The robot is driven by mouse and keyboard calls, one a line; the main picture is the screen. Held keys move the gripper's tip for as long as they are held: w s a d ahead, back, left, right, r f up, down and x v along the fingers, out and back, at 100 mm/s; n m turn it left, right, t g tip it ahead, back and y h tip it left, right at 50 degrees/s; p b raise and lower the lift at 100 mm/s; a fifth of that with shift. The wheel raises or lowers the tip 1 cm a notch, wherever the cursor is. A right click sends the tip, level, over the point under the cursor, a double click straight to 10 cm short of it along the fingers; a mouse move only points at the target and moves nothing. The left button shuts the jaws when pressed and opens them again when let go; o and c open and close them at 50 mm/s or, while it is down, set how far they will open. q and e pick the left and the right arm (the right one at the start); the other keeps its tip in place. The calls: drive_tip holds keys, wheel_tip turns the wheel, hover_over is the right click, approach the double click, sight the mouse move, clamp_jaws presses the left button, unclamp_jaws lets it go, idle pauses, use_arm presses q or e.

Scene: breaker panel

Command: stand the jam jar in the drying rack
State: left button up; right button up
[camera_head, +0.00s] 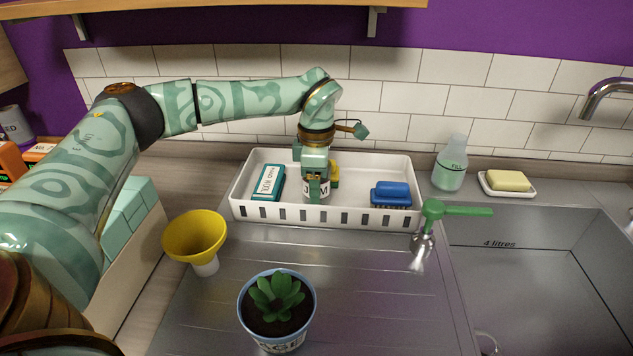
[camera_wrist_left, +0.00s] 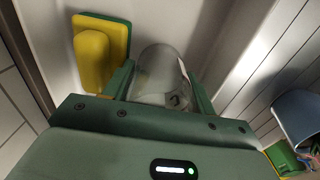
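The jam jar (camera_head: 325,187), with a white label, is upright inside the white slotted drying rack (camera_head: 372,216), near its middle. My left gripper (camera_head: 315,180) reaches down over the jar from above, one finger covering part of the label. In the left wrist view the grey, clear-looking jar (camera_wrist_left: 160,72) lies between the two fingers (camera_wrist_left: 161,82), with no clear gap on either side. The jar's base is hidden by the rack's front wall, so I cannot tell whether it touches the rack floor. My right gripper is not in view.
The rack also holds a teal-and-white box (camera_head: 266,182), a blue brush (camera_head: 391,192) and a yellow-green sponge (camera_wrist_left: 95,55) close to the jar. The sink (camera_head: 530,290) is right.

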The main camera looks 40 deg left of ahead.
use_arm(q)
wheel_tip(320, 180, up, 8)
drive_tip(key=p, duration=0.2)
drive_tip(key=shift+p, duration=0.4)
drive_tip(key=shift+f, duration=0.15)
